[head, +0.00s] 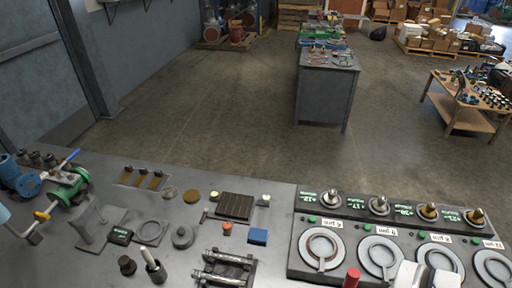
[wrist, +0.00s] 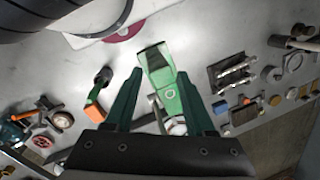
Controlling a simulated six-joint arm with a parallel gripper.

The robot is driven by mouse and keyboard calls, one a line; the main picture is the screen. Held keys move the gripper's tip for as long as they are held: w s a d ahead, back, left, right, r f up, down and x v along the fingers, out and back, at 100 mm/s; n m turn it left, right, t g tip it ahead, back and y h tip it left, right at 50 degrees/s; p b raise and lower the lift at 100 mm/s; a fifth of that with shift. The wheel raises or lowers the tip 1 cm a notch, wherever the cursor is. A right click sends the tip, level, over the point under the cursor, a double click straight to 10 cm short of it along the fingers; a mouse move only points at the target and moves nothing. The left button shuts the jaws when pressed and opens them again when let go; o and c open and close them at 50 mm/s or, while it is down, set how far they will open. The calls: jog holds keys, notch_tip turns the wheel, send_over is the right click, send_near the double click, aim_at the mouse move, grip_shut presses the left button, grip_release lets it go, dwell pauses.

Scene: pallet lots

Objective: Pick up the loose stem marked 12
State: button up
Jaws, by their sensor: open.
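I cannot pick out the loose stem marked 12 with certainty, as the markings are too small to read. In the head view a pale stem (head: 150,259) stands tilted on a dark base on the near bench. Several metal stems (head: 330,198) stand along a dark panel (head: 297,238) at the right, beside green lettering. My gripper (wrist: 160,73) shows in the wrist view with its dark green fingers apart.
Ring-shaped discs (head: 320,249) lie on the panel. A green valve with a yellow handle (head: 68,190) is at the left, and a two-bar fixture (head: 225,268) is at front centre. A slatted brown block (head: 235,206) and a blue block (head: 258,236) are near it.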

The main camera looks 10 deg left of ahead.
jog(key=w+a+r+m+g+y, duration=0.1)
jog(key=w+a+r+m+y, duration=0.1)
jog(key=a+r+m+y, duration=0.35)
jog(key=w+a+r+m+y, duration=0.2)
jog(key=a+m+y, duration=0.35)
jog(key=a, duration=0.25)
jog(key=w+d+r+m+t+y, duration=0.1)
jog(key=w+r+m+t+y, duration=0.3)
jog(key=w, duration=0.3)
jog(key=w+d+r+m+t+y, duration=0.1)
jog(key=w+d+m+t, duration=0.15)
jog(key=w+m, duration=0.35)
jog(key=n+g+h, duration=0.4)
jog(key=n+g, duration=0.2)
jog(key=n, duration=0.3)
send_near(217, 278)
jog(key=x, duration=0.3)
jog(key=shift+w+t, duration=0.25)
jog(key=shift+w, duration=0.1)
jog(key=x, duration=0.5)
jog(key=shift+s+a, duration=0.3)
jog(key=shift+s, duration=0.1)
grip_shut()
